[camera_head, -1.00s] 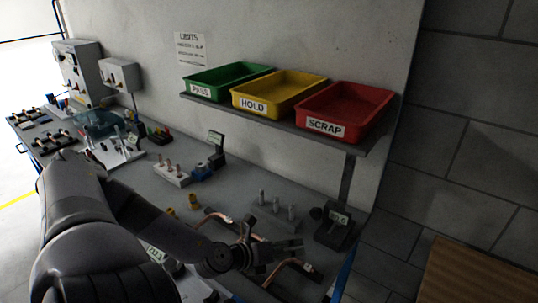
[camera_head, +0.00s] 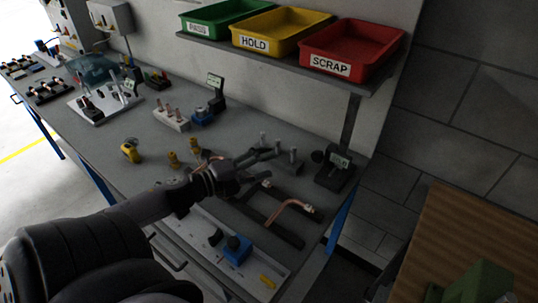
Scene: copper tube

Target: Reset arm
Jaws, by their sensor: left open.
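My left arm comes in from the lower left of the head view. Its gripper (camera_head: 262,156) is open, over the right part of the grey workbench (camera_head: 135,185). A bent copper tube (camera_head: 291,208) lies on dark rails (camera_head: 262,222) just below and to the right of the gripper. The gripper and wrist hide part of the rails and of the copper behind them. I see nothing between the fingers. My right gripper is not in view.
Green (camera_head: 225,18), yellow (camera_head: 282,34) and red (camera_head: 352,52) bins sit on a shelf above the bench. A small grey post block (camera_head: 279,150) and a black gauge stand (camera_head: 335,168) are close to the gripper. A wooden surface (camera_head: 465,235) is at lower right.

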